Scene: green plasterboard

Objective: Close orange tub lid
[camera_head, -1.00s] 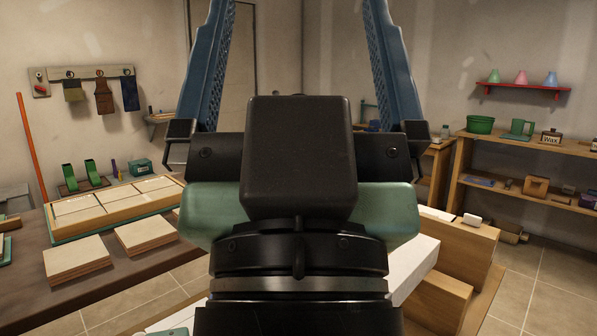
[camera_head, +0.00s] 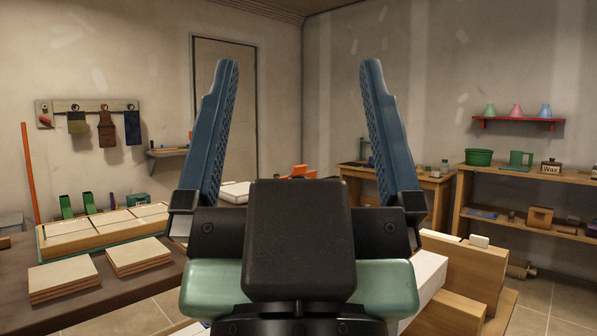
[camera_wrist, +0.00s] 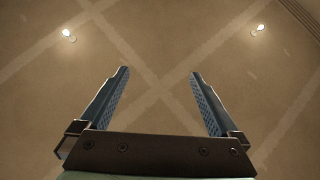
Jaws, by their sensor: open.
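An orange piece (camera_head: 299,172) shows in the head view between my fingers, low and behind the gripper body. It may be part of the orange tub or its lid; most of it is hidden, so I cannot tell whether a lid is open. My gripper (camera_head: 300,66) stands in front with its two blue fingers wide apart, pointing up, and nothing is between them. In the wrist view the open gripper (camera_wrist: 159,73) faces only the ceiling.
A bench with a wooden framed tray (camera_head: 45,243) and stacked boards (camera_head: 140,256) is at left. Wooden blocks (camera_head: 470,275) stand near right. Shelving (camera_head: 475,185) with a green tub (camera_head: 478,157) lines the right wall. A wooden table (camera_head: 432,187) stands at the back.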

